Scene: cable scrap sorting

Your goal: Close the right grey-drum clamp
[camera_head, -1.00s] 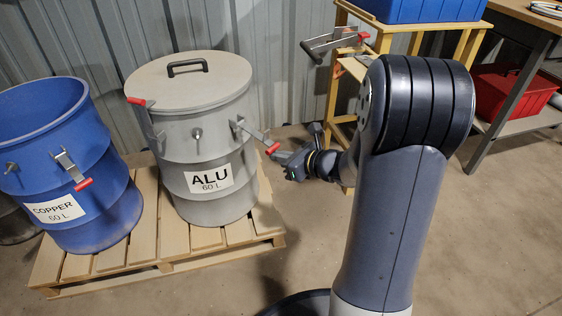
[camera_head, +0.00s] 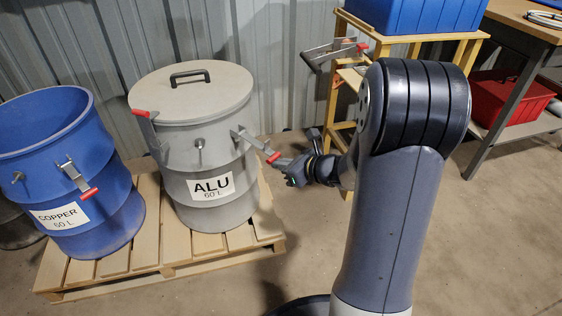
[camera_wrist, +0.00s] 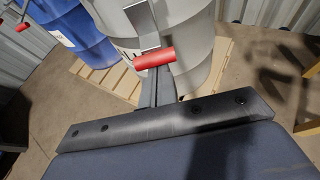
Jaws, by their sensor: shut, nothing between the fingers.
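The grey drum (camera_head: 212,163) labelled ALU stands on the pallet with its lid (camera_head: 192,92) on. Its right clamp (camera_head: 247,138) sticks out from the wall, its lever pointing right and down to a red grip (camera_head: 273,157). The left clamp (camera_head: 149,130) has its red grip up near the lid's rim. My gripper (camera_head: 282,163) is shut and empty, its tips close to the right clamp's red grip. In the wrist view the red grip (camera_wrist: 154,58) lies just beyond the fingertips (camera_wrist: 157,85); whether they touch is not clear.
The blue COPPER drum (camera_head: 62,165) stands open at the left, its clamp (camera_head: 74,175) hanging out. The wooden pallet (camera_head: 180,255) lies under the drums. A yellow stand (camera_head: 345,110) with a blue bin (camera_head: 420,15) and a bench with a red bin (camera_head: 510,92) stand right.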

